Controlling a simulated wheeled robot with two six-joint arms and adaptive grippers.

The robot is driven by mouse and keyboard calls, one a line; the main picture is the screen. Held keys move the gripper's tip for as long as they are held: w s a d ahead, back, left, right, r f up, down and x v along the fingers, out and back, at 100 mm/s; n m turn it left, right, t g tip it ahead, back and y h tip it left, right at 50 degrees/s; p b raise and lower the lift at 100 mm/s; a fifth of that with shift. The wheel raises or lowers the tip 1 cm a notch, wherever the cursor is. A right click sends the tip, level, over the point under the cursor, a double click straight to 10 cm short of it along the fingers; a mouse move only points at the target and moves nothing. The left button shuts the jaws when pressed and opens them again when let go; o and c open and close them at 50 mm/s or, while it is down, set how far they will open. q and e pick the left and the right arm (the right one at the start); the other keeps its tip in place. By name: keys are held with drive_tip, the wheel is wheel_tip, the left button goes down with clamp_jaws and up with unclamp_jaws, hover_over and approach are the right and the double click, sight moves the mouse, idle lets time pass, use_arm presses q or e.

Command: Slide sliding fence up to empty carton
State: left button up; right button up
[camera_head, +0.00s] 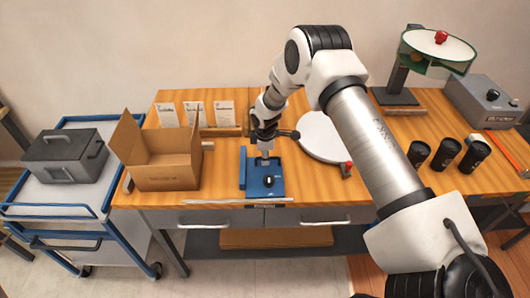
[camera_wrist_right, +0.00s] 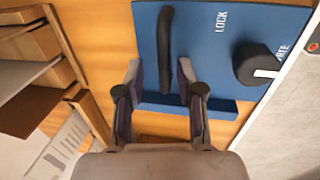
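The sliding fence (camera_head: 262,188) is a blue plate with an upright blue bar on its left side, black knob and black handle. It stands at the table's front, right of the empty carton (camera_head: 160,178), with bare table between them. The carton is open, flaps up. My right gripper (camera_head: 265,152) is above the fence, pointing down. The right wrist view shows its two fingers (camera_wrist_right: 160,78) apart, either side of the black handle (camera_wrist_right: 165,45), with gaps visible. The fence (camera_wrist_right: 205,30) there shows a "LOCK" label beside its knob (camera_wrist_right: 258,65). My left gripper is not in view.
A blue cart (camera_head: 62,210) with a grey case stands left of the table. A white disc (camera_head: 322,140) lies right of the fence. Several black cups (camera_head: 445,155) stand further right. White cards (camera_head: 195,112) stand at the back. A pale strip (camera_head: 235,202) runs along the front edge.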

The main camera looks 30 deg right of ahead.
sight(266, 171)
drive_tip(key=shift+w, duration=0.2)
drive_tip(key=shift+s+r, duration=0.45)
drive_tip(key=shift+s, duration=0.15)
clamp_jaws()
drive_tip(key=shift+s+r, duration=0.1)
drive_tip(key=shift+s, duration=0.05)
unclamp_jaws()
drive_tip(key=shift+a, duration=0.1)
drive_tip(key=shift+w+f, duration=0.3)
drive_tip(key=shift+w, duration=0.05)
wheel_tip(266, 171, up, 12)
drive_tip(key=s, duration=0.2)
drive_tip(key=shift+a+f, duration=0.15)
drive_tip(key=shift+a, duration=0.3)
